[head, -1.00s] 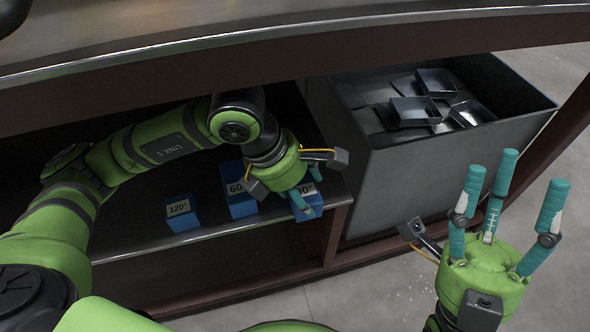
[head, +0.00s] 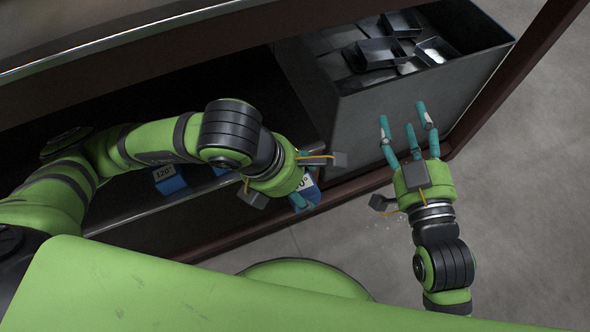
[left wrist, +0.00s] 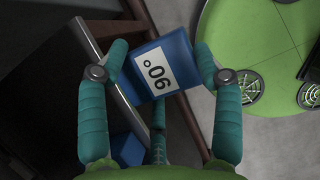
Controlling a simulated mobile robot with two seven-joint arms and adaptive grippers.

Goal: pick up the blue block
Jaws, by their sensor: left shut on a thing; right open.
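The blue block with the white 90° label (left wrist: 160,62) is between the teal fingers of my left gripper (left wrist: 160,78) in the left wrist view. In the head view the same block (head: 311,190) shows partly behind my left gripper (head: 302,184), clear of the shelf's front edge. My left gripper is shut on it. My right gripper (head: 410,135) is open and empty, fingers pointing up in the picture, in front of the grey bin. A blue block labelled 120° (head: 170,180) stays on the shelf (head: 120,216); the 60° block is mostly hidden behind my left arm.
A grey bin (head: 385,125) at the upper right holds several dark open trays (head: 384,52). A metal-edged top (head: 130,38) overhangs the shelf. A dark red post (head: 510,85) stands right of the bin. Grey floor (head: 530,200) is clear at the right.

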